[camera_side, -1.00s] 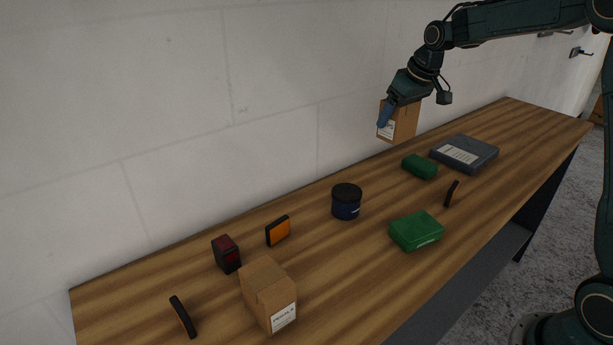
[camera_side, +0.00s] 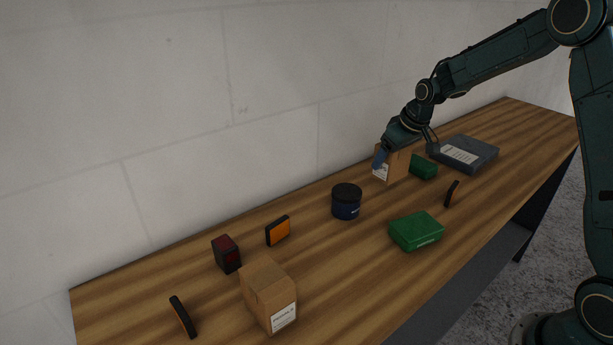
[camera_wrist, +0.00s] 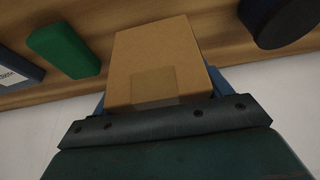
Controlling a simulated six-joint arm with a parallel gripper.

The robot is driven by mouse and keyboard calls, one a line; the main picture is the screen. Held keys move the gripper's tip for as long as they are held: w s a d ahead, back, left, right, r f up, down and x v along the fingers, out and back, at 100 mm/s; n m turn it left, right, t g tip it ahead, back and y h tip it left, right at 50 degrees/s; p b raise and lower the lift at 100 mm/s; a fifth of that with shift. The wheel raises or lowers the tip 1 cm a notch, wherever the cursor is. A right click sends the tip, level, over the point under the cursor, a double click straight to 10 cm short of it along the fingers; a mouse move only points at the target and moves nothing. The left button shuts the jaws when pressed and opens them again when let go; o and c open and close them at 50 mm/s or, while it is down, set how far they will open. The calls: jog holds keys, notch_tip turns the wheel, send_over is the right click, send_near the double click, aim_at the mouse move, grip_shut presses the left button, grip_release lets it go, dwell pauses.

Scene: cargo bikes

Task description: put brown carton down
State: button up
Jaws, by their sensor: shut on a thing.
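My gripper (camera_side: 383,158) is shut on a brown carton (camera_side: 398,165) with a white label, at the back of the wooden bench near the wall. In the wrist view the carton (camera_wrist: 157,62) fills the space between the blue fingers, with tape on its near face. The carton is low, at or just above the bench top; I cannot tell whether it touches. A second brown carton (camera_side: 268,289) with a white label stands at the front left of the bench.
A small green box (camera_side: 424,167) is close right of the held carton, with a grey flat case (camera_side: 465,153) beyond. A dark blue tub (camera_side: 346,201) stands to its left. A larger green box (camera_side: 416,231) is in front. Orange-black pieces (camera_side: 278,230) and a dark red box (camera_side: 226,254) lie left.

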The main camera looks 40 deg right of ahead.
jog(key=shift+f, duration=1.85)
jog(key=shift+f, duration=0.1)
jog(key=o, duration=1.2)
jog(key=shift+o, duration=0.2)
jog(key=v, duration=1.2)
